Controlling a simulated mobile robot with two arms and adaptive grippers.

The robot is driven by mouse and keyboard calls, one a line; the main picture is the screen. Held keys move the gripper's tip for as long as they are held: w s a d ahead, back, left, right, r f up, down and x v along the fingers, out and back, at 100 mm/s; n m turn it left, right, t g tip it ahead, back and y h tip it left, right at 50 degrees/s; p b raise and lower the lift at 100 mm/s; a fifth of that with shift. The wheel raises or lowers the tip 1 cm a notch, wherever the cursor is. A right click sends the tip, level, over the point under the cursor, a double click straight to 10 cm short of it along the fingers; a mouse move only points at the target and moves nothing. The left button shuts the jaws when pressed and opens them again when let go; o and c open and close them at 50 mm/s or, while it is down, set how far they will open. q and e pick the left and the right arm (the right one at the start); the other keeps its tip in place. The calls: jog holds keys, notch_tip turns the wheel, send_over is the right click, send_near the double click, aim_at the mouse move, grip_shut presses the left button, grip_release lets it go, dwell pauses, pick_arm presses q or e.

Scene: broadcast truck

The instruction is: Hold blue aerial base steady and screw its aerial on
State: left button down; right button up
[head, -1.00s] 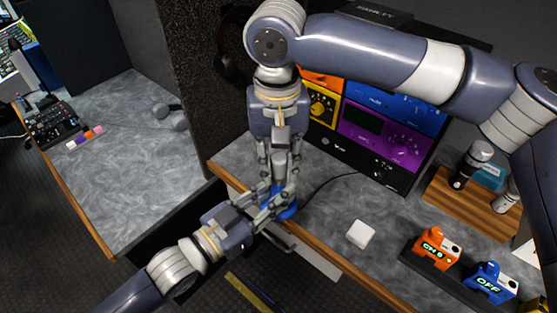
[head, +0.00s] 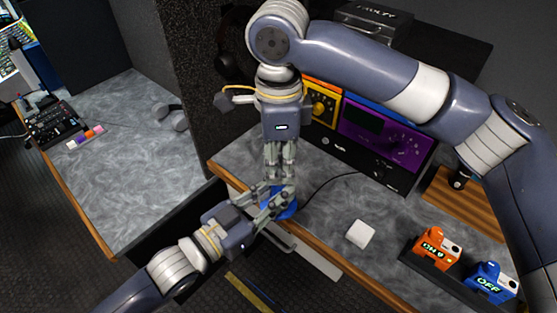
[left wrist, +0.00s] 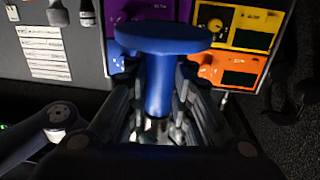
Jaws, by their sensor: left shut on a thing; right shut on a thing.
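The blue aerial base (head: 287,211) stands at the front edge of the grey desk, with its disc and upright stem. In the left wrist view its wide disc (left wrist: 163,38) and stem (left wrist: 160,85) are clear. My left gripper (head: 276,196) comes in from the left and is shut around the stem; its fingers show on both sides in the left wrist view. My right gripper (head: 280,184) points down from above, shut, directly over the base. The aerial is hidden between its fingers, so I cannot tell how it sits in the base.
A white block (head: 360,234) lies right of the base. An orange pack (head: 436,245) and a blue pack (head: 492,281) marked OFF sit front right. A rack with yellow (head: 321,106) and purple (head: 383,134) panels stands behind. A dark cable runs from near the base toward the rack.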

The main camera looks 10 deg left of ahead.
dwell(0.3)
jog(key=o, duration=0.9)
jog(key=shift+c, duration=0.2)
jog(key=shift+r, duration=0.1)
jog(key=shift+r, duration=2.2)
jog(key=shift+c, duration=0.3)
